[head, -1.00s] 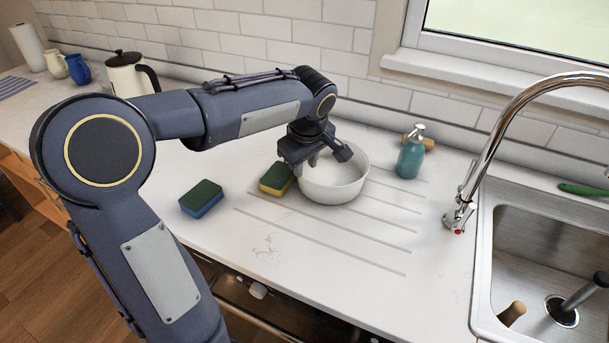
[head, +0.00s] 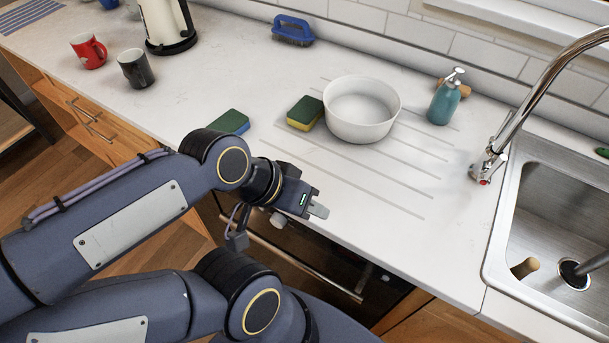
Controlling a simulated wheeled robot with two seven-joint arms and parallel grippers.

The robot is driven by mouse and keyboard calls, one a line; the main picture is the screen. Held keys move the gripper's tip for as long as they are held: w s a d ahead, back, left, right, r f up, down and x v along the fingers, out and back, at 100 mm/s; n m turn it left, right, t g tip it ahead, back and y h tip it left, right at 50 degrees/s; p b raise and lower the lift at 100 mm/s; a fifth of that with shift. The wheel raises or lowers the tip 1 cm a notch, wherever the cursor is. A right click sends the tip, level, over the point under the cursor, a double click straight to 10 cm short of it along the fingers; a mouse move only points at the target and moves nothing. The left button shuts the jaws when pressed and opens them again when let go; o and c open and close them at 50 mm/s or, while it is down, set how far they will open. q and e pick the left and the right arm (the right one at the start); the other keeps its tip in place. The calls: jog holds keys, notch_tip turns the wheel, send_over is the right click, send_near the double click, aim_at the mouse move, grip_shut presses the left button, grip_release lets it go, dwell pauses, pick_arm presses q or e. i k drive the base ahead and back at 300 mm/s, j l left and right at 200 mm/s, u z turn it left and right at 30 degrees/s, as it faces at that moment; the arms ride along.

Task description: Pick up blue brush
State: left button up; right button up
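The blue brush (head: 293,27) stands on the white counter near the back wall, its looped blue handle up and dark bristles down. It is clear of the objects around it. My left gripper (head: 316,210) is over the counter's front edge, well below the brush in the picture and far from it. A light grey fingertip shows, but the gap between its fingers cannot be made out, and I see no object in it. My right gripper cannot be made out.
A white bowl (head: 362,108), a green-yellow sponge (head: 305,113) and a partly hidden green-blue sponge (head: 232,122) lie between gripper and brush. A kettle (head: 167,24), red mug (head: 89,50) and dark mug (head: 135,68) stand left. A teal soap bottle (head: 444,100) and the sink (head: 550,190) are right.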

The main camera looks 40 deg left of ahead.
aim_at(299, 36)
jog(key=j+z, duration=0.15)
jog(key=j, duration=0.25)
jog(key=k+j+z, duration=0.15)
jog(key=j, duration=0.3)
jog(key=j+z, duration=0.15)
jog(key=j, duration=0.25)
jog(key=k+j+z, duration=0.15)
jog(key=j, duration=0.2)
jog(key=k+j+z, duration=0.15)
jog(key=j, duration=0.25)
